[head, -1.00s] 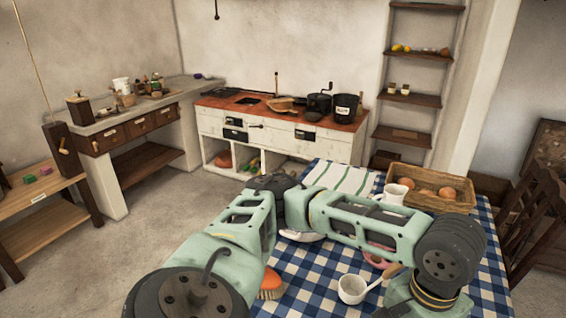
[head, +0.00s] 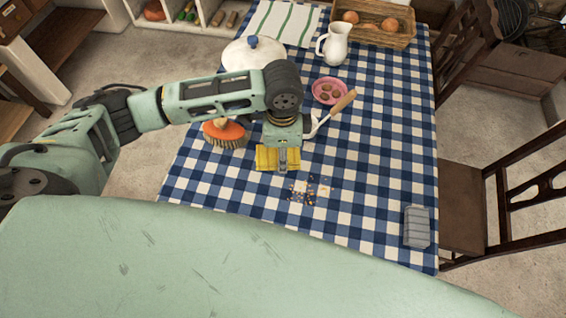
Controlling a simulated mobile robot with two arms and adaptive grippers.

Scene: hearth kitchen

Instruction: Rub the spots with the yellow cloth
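The yellow cloth (head: 265,159) is at the fingers of my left gripper (head: 283,160), showing on both sides of them. The gripper points down over the checked tablecloth, and its fingers look closed on the cloth. Whether the cloth touches the table is hard to tell. The spots (head: 304,192), a small scatter of orange and dark specks, lie on the tablecloth (head: 345,215) just in front and to the right of the cloth. My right gripper is out of view.
An orange brush (head: 224,132) lies left of the gripper. A wooden-handled utensil (head: 342,103), a pink bowl (head: 329,91), a white lidded dish (head: 240,55) and a white jug (head: 335,44) stand behind. A grey ridged object (head: 417,226) lies at the right edge. Chairs stand right.

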